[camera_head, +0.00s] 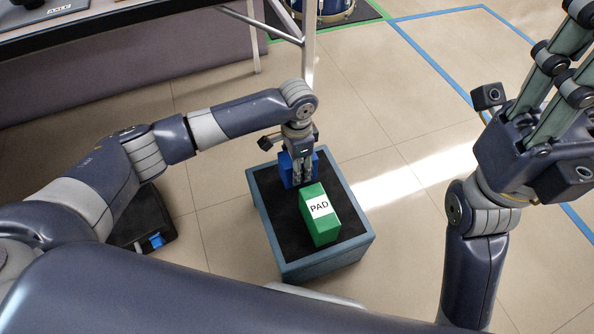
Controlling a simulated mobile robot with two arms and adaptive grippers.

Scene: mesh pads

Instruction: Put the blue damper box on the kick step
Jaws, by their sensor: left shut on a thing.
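The blue damper box (286,170) stands at the far end of the black top of the kick step (314,265), a blue-grey block on the floor. My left gripper (300,179) comes down from above and is shut on the blue box, its fingers covering part of it. The box looks to be at or just above the top; I cannot tell whether it touches. My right gripper (556,85) is raised at the right, away from the step, with its fingers pointing up and apart; nothing shows between them.
A green box labelled PAD (320,216) stands on the near part of the step, close to the blue box. A dark case (147,222) lies on the floor at left. A table (130,60) and its metal leg stand behind. The tiled floor right of the step is clear.

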